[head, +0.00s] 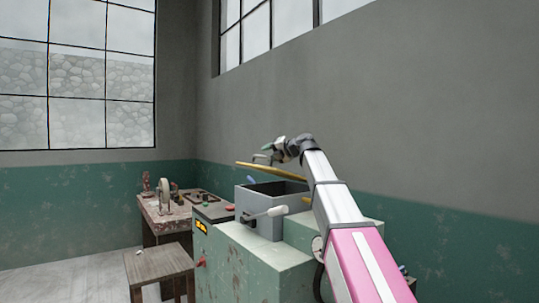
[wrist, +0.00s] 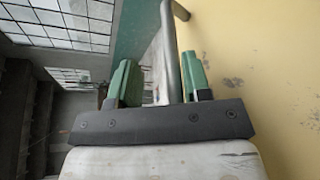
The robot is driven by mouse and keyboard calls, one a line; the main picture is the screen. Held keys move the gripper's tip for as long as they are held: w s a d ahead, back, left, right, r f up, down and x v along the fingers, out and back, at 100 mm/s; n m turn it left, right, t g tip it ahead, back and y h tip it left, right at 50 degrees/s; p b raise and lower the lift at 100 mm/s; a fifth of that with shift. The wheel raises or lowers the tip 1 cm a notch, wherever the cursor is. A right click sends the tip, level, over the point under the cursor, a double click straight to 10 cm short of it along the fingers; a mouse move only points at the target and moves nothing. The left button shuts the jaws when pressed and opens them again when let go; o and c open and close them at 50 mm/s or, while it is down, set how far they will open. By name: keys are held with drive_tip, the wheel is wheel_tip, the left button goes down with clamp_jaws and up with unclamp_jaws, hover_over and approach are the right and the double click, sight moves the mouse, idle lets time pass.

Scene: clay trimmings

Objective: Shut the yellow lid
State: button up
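The yellow lid (head: 270,169) is seen nearly edge-on in the head view, tilted open above the grey box (head: 262,224). In the wrist view the lid's yellow face (wrist: 262,70) fills the right side. A grey bar handle (wrist: 171,50) stands out from it. My gripper (head: 272,151) is at the lid's handle. In the wrist view its two green fingers (wrist: 160,78) are spread, with the handle between them, closer to the right finger. A gap shows between the left finger and the bar.
The box sits on a worn green machine cabinet (head: 255,248); a white-ended lever (head: 277,211) sticks out in front. At left stand a workbench (head: 163,224) with small tools and a wooden stool (head: 158,262). The grey wall (head: 430,110) lies behind my arm.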

drive_tip(key=shift+d, duration=0.1)
drive_tip(key=v, duration=1)
drive_tip(key=shift+s+d, duration=0.25)
